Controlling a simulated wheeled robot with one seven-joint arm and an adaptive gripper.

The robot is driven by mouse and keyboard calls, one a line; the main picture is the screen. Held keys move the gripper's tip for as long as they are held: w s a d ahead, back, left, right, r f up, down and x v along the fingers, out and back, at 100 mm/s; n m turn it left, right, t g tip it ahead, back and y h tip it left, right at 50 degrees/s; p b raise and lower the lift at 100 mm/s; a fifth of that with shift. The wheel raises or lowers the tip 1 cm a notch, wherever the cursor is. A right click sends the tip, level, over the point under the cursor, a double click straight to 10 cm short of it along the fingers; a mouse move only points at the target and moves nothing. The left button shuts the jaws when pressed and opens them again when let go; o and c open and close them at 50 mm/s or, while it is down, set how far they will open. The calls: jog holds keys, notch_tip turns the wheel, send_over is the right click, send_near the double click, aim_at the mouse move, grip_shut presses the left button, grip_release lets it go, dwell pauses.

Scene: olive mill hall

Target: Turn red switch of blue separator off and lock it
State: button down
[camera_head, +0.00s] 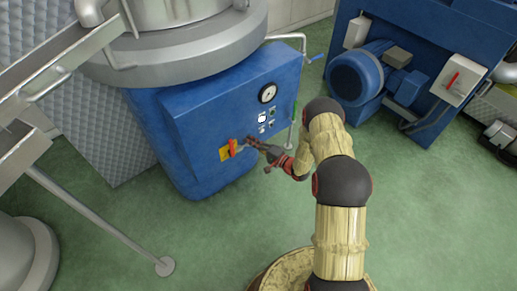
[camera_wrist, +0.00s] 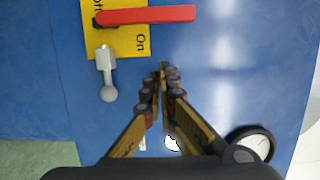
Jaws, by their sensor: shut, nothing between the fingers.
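The blue separator (camera_head: 205,125) stands left of centre in the head view, with a metal drum on top. On its panel is a yellow plate (camera_wrist: 128,42) with "On" and partly visible "Off" lettering. The red switch (camera_wrist: 150,15) lies across the top of this plate in the wrist view and shows small in the head view (camera_head: 233,147). A light grey peg with a round knob (camera_wrist: 107,80) sits at the plate's lower edge. My gripper (camera_wrist: 162,72) is shut and empty, right of the knob and below the switch, apart from both in the picture.
A round gauge (camera_head: 267,93) and small buttons (camera_head: 262,119) are on the same panel. Another blue machine with a motor (camera_head: 357,78) and a grey box with its own red handle (camera_head: 453,79) stands at right.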

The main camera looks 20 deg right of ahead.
jog(key=a, duration=0.2)
jog(key=a+b, duration=0.1)
jog(key=a, duration=0.1)
jog(key=shift+s+a, duration=0.1)
jog(key=shift+s, duration=0.25)
jog(key=shift+a+r+n, duration=0.15)
jog(key=shift+a+n, duration=0.05)
jog(key=shift+n, duration=0.1)
